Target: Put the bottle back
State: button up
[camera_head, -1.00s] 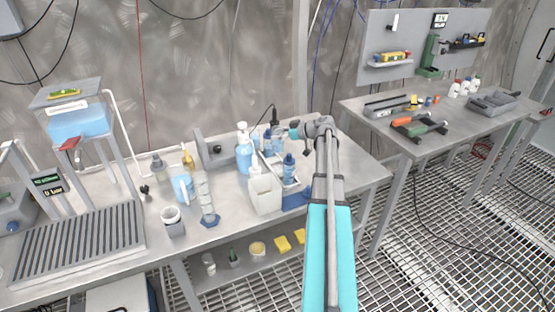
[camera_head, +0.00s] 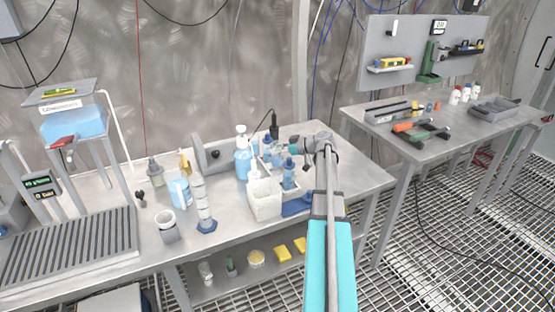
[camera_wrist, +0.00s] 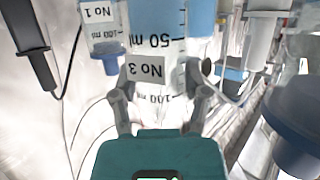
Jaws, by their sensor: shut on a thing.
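My gripper (camera_wrist: 160,98) is shut on a clear bottle (camera_wrist: 158,35) with a "No 3" label, millilitre marks and blue contents. The label reads upside down in the wrist view. A similar bottle labelled "No 1" (camera_wrist: 100,18) stands to its left there, apart from it. In the head view my gripper (camera_head: 297,148) is over the back right of the left bench, among small blue bottles. A blue-capped bottle (camera_head: 288,176) stands just below it. The arm and neighbouring bottles partly hide the held bottle there, so I cannot tell whether its base touches anything.
A white bin (camera_head: 264,197) and a pump bottle (camera_head: 243,158) stand left of my gripper. A measuring cylinder (camera_head: 203,205) is further left. A large dark blue part (camera_wrist: 295,125) is close at the right of the wrist view. The bench's right end is clear.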

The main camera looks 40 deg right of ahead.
aim_at(282, 157)
jog(key=shift+f+b, duration=1.85)
jog(key=shift+f, duration=0.05)
jog(key=shift+f, duration=0.2)
jog(key=o, duration=0.9)
jog(key=shift+r, duration=0.1)
jog(key=shift+r, duration=0.1)
jog(key=shift+s+r, duration=0.1)
jog(key=shift+r, duration=0.05)
jog(key=p+v, duration=0.4)
jog(key=v, duration=0.7)
jog(key=shift+s+d, duration=0.3)
